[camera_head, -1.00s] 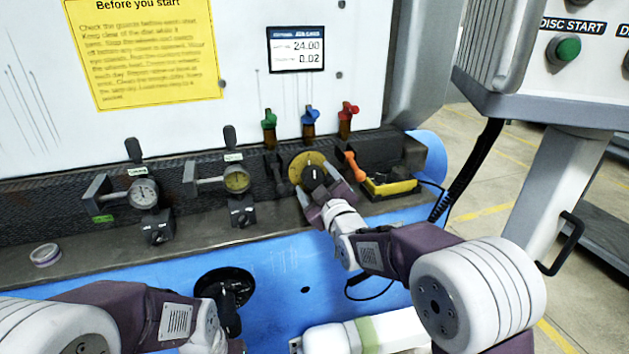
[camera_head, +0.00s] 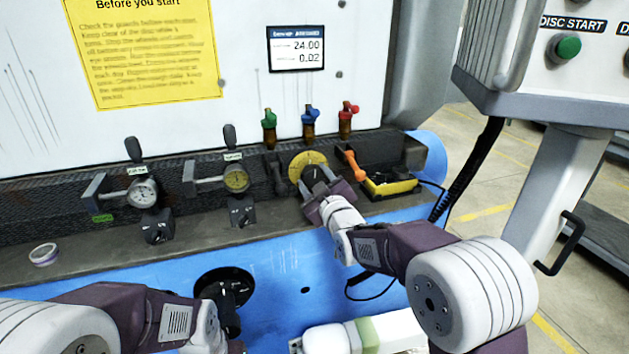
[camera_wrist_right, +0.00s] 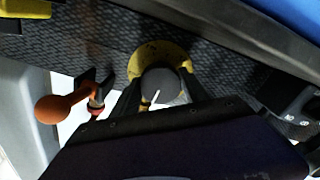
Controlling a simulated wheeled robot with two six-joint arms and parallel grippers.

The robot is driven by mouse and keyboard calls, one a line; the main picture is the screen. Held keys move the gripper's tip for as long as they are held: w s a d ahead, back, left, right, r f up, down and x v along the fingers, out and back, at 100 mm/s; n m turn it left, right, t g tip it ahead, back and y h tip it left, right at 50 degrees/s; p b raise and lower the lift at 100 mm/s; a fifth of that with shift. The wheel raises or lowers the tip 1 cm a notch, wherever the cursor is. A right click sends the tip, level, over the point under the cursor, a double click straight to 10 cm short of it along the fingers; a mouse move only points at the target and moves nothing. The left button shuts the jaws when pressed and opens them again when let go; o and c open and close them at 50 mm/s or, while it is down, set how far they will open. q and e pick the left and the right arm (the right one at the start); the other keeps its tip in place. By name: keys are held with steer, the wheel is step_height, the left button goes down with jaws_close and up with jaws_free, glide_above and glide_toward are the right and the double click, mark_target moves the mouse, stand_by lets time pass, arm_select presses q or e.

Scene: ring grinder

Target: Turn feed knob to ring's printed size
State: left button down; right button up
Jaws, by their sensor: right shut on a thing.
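The feed knob is a dark grip (camera_head: 314,178) on a yellow dial plate (camera_head: 306,160), on the dark textured front of the machine. My right gripper (camera_head: 318,190) is shut on the knob. In the right wrist view the round dark knob (camera_wrist_right: 160,85) with a white pointer line sits between the fingers, and the yellow dial (camera_wrist_right: 150,55) shows behind it. A small display (camera_head: 296,49) reads 24.00 above 0.02. A ring (camera_head: 44,253) lies on the ledge at the far left; its print is too small to read.
An orange-handled lever (camera_head: 355,166) and a yellow block (camera_head: 390,187) are close on the right.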

steer(key=m+b, duration=0.1)
steer(key=m, duration=0.3)
steer(key=shift+f+b, duration=0.15)
steer(key=shift+b, duration=0.2)
steer(key=m+b, duration=0.1)
steer(key=m, duration=0.3)
steer(key=shift+a+m, duration=0.1)
steer(key=shift+m, duration=0.2)
steer(key=m+b, duration=0.1)
steer(key=m, duration=0.3)
steer(key=shift+m+b, duration=0.3)
steer(key=shift+b, duration=0.1)
steer(key=shift+m+b, duration=0.5)
steer(key=shift+m, duration=1.6)
steer(key=o, duration=1.4)
steer(key=shift+c, duration=0.2)
